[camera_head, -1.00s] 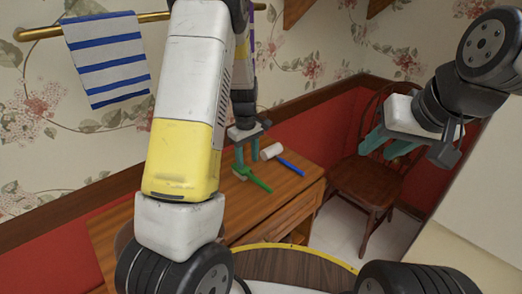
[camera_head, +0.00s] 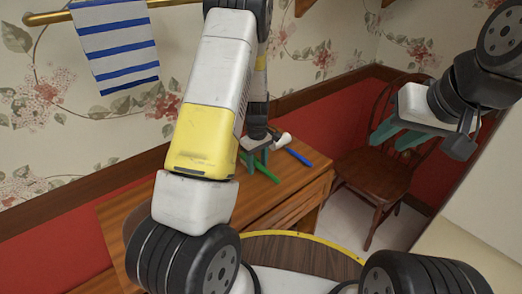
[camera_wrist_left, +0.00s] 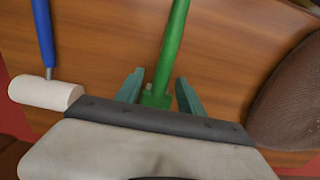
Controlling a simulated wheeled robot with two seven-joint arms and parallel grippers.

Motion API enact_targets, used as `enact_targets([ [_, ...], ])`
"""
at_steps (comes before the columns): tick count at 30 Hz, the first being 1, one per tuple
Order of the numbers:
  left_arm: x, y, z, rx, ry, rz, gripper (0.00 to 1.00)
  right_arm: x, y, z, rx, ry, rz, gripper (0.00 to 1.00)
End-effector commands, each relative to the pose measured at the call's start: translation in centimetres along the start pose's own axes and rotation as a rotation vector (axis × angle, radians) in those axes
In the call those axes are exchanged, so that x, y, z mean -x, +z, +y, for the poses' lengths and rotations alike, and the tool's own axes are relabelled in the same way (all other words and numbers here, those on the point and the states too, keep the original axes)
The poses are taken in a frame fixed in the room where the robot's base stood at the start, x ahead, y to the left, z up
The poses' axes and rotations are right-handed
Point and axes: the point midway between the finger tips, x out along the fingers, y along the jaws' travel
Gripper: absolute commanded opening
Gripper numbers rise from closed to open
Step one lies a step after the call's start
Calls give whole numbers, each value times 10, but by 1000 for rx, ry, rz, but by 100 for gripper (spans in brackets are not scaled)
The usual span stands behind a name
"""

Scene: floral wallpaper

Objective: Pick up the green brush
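The green brush (camera_head: 262,170) lies on the wooden table (camera_head: 285,205). In the left wrist view its green handle (camera_wrist_left: 175,45) runs away from my gripper, and its wider end sits between the two fingers. My left gripper (camera_wrist_left: 160,90) is open around that end, with a gap visible on each side of the brush. In the head view my left gripper (camera_head: 255,160) is low over the table, and its fingers partly hide the brush. My right gripper (camera_head: 390,135) is open and empty, in the air in front of the chair.
A paint roller with a blue handle (camera_wrist_left: 43,32) and white head (camera_wrist_left: 45,93) lies beside the brush. A brown rounded object (camera_wrist_left: 290,100) is at the right of the left wrist view. A wooden chair (camera_head: 375,180) stands right of the table.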

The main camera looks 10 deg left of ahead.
Motion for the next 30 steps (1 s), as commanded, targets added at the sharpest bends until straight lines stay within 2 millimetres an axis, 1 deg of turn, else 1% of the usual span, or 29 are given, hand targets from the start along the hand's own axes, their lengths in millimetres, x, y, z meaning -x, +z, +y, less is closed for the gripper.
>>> enact_targets([
  [1,0,0,0,0,0,0,35,0,0,0,0,0,0,36],
  [5,0,0,0,0,0,0,9,0,0,0,0,0,0,36],
  [6,0,0,0,0,0,0,1,0,0,0,0,0,0,36],
  [7,0,0,0,0,0,0,0,0,0,0,0,0,0,36],
  [20,3,0,0,-1,1,1,0,0,0,0,0,0,0,36],
  [23,8,0,1,-1,2,1,0,0,0,0,0,0,0,36],
  [26,18,0,1,-1,3,1,0,0,0,0,0,0,0,36],
  [30,39,0,1,-1,4,2,0,0,0,0,0,0,0,36],
])
